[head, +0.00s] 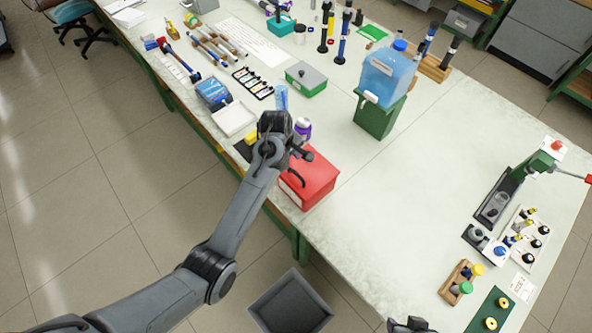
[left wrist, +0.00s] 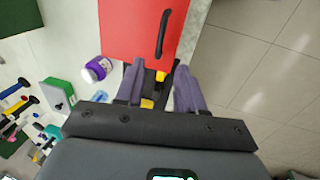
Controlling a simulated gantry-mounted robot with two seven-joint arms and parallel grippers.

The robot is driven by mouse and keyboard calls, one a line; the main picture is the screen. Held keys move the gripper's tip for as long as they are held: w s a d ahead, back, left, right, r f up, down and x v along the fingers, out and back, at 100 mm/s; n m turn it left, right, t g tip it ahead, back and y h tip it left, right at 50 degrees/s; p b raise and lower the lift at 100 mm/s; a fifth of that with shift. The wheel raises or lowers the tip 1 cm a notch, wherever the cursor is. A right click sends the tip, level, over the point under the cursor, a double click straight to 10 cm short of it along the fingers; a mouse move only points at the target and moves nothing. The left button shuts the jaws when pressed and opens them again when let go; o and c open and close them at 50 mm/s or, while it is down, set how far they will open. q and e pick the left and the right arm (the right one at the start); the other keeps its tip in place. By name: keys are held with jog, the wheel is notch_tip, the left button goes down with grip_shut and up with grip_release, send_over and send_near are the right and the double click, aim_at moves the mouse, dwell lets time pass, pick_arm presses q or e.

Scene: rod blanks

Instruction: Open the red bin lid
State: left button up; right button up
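The red bin (head: 317,178) sits at the near-left edge of the table with its lid down. In the left wrist view its red lid (left wrist: 120,28) fills the top, with a dark bar handle (left wrist: 163,32) on it. My left gripper (head: 298,151) is over the bin's far-left side. In the left wrist view its fingers (left wrist: 160,68) are apart and empty, with the handle just beyond the tips. The arm partly hides the bin in the head view. A dark part of my right gripper (head: 410,325) shows at the bottom edge; its fingers are unclear.
A purple-and-white bottle (head: 303,128) stands just behind the bin. A yellow item (head: 251,139) and white tray (head: 233,118) lie to the left. A green box (head: 306,80) and blue water container (head: 388,75) stand farther back. The table right of the bin is clear.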

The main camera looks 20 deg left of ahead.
aim_at(296, 173)
pick_arm(q)
jog(key=f, duration=0.3)
jog(key=w+f, duration=0.1)
jog(key=f, duration=0.2)
jog(key=d+f, duration=0.1)
jog(key=f, duration=0.2)
jog(key=shift+w+f, duration=0.3)
jog(key=shift+f, duration=0.05)
grip_shut()
